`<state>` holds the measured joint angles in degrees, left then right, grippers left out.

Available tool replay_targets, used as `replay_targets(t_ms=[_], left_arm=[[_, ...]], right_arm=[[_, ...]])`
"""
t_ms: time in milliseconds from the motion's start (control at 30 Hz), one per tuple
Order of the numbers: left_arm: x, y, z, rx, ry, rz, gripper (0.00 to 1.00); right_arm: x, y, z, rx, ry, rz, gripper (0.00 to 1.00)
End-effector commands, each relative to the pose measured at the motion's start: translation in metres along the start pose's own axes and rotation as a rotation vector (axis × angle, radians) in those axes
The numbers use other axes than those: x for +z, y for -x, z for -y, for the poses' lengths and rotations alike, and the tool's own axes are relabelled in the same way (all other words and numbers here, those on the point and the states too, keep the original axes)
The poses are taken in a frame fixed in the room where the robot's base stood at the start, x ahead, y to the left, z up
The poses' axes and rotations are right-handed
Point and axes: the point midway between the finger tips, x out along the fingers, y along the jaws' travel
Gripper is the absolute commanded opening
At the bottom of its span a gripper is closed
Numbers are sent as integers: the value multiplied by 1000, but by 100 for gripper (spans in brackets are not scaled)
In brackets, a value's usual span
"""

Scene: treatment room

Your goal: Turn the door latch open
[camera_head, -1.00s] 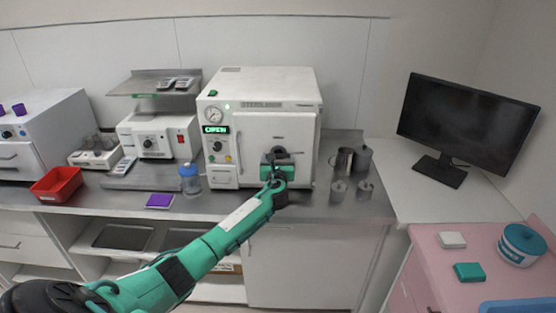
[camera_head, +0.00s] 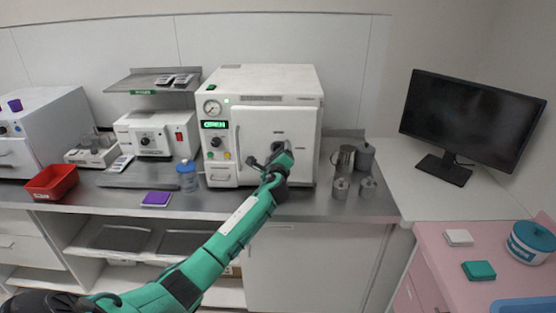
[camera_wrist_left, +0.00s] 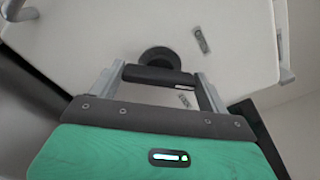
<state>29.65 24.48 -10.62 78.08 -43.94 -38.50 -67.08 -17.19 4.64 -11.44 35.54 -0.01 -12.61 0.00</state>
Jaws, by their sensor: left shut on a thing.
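The white sterilizer (camera_head: 270,76) stands on the counter, its door (camera_head: 252,135) on the front and a green display (camera_head: 215,125) lit beside it. In the left wrist view the door latch (camera_wrist_left: 158,76) is a dark bar on a round black hub, lying between my two grey fingers. My left gripper (camera_head: 272,157) is at the middle right of the door, shut on the latch and turned to a slant. It hides most of the latch in the head view. The door looks flush with the body. My right gripper is not in view.
Metal cups (camera_head: 340,188) and a steel jug (camera_head: 345,158) stand just right of the sterilizer. A lidded jar (camera_head: 187,177), a purple pad (camera_head: 156,198) and a red tray (camera_head: 52,182) are to the left. A monitor (camera_head: 470,118) stands at the right.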

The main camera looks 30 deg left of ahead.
Motion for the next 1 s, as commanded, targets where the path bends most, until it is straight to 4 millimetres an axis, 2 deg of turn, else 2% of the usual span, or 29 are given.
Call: replay_targets(t_ms=[100,600,1000], left_arm=[[-2,0,-2,-1,111,2,55],[-2,0,-4,0,554,1,55],[-1,0,-3,0,745,2,55]], right_arm=[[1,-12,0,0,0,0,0],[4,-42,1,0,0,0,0],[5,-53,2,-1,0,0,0]])
